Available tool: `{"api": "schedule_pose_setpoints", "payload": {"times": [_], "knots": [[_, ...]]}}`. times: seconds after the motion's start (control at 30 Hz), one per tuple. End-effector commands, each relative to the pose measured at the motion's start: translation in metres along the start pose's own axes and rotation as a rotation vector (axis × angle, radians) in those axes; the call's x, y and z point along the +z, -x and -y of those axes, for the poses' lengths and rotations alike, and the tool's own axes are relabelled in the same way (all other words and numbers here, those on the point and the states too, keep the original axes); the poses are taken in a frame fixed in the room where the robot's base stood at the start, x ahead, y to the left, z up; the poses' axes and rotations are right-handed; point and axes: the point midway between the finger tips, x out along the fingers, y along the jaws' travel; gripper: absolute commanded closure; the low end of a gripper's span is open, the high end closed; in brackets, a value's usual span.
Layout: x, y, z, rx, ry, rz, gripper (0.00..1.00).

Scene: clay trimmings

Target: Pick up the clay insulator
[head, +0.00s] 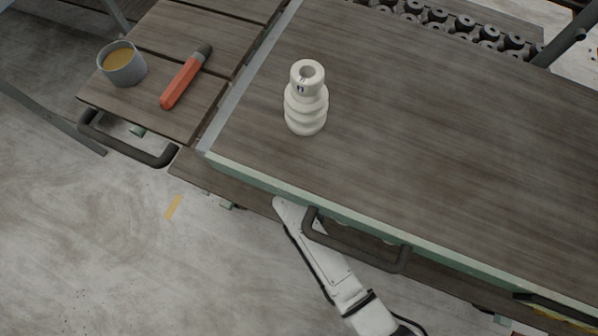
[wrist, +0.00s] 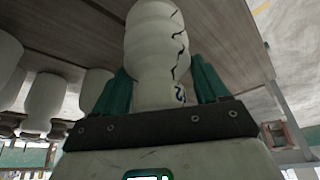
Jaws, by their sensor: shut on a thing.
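In the wrist view, my gripper (wrist: 161,70) has its two dark green fingers on either side of a pale clay insulator (wrist: 158,42). It is shut on the insulator's narrower end. Dark crack-like lines run down its ribbed body, and a small blue mark shows near the fingers. I cannot tell whether it touches the wooden surface behind it. In the head view, a cream ribbed insulator (head: 306,112) with a hole in its top and a small dark mark stands upright on the wooden tabletop. My gripper is hidden there; my arm reaches beneath the table's edge.
Several other pale insulators (wrist: 44,100) are close by at the left in the wrist view. In the head view, the table (head: 440,130) has a dark handle (head: 355,256) on its front edge. A grey cup (head: 124,72) and an orange-handled tool (head: 183,82) lie on the left side board.

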Motion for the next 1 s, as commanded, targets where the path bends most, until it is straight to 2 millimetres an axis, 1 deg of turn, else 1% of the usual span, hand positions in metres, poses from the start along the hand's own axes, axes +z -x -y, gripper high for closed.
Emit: {"api": "schedule_pose_setpoints", "payload": {"times": [0.17,0.5,0.6,0.8,1.0], "knots": [[0.031,0.014,-0.001,0.002,0.004,0.001,0.99],[0.104,0.043,-0.002,0.002,0.001,0.000,0.99],[0.122,0.051,-0.001,0.001,0.001,-0.001,0.99],[0.149,0.062,-0.001,0.000,0.000,-0.002,0.99],[0.163,0.068,0.000,0.000,0.000,-0.003,0.99]]}}
